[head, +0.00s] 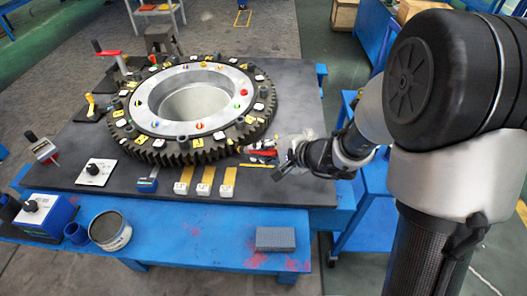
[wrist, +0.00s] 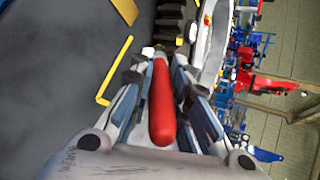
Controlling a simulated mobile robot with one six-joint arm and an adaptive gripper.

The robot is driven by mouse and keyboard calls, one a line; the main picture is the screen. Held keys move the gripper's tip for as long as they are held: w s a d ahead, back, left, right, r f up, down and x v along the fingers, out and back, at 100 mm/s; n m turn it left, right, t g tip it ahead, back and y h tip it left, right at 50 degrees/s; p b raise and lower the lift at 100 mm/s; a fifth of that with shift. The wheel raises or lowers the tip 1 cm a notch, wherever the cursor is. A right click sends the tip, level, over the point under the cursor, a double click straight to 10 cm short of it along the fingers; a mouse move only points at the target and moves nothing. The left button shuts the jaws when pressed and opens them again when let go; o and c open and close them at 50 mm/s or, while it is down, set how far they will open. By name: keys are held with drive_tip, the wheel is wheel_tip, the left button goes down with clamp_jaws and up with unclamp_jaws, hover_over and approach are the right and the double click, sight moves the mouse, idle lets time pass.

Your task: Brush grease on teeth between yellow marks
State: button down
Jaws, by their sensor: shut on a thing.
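A large dark toothed gear ring (head: 191,110) lies flat on the dark mat-topped table, with yellow and white tags around its top. Its dark teeth (wrist: 166,28) show at the top of the wrist view. My gripper (head: 290,162) is low at the ring's front right, beside the teeth. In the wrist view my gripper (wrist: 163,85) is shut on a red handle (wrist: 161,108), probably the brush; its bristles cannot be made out. An open round tin (head: 110,230) with dark contents stands on the blue front ledge. Whether it holds grease cannot be told.
Several yellow-and-white brushes or scrapers (head: 204,182) lie on the mat in front of the ring. A yellow corner line (wrist: 116,72) marks the mat near my gripper. A grey block (head: 275,239) lies on the blue ledge (head: 200,226). Black-topped devices stand along the left.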

drive_tip(key=shift+w+a, duration=0.65)
drive_tip(key=shift+a, duration=0.05)
drive_tip(key=shift+w+d, duration=1.45)
drive_tip(key=shift+d, duration=0.05)
drive_tip(key=shift+s+a, duration=1.35)
drive_tip(key=shift+s, duration=0.3)
drive_tip(key=shift+d, duration=0.15)
drive_tip(key=shift+s+d, duration=2)
drive_tip(key=shift+d, duration=0.15)
drive_tip(key=shift+s+d, duration=1)
drive_tip(key=shift+d, duration=0.1)
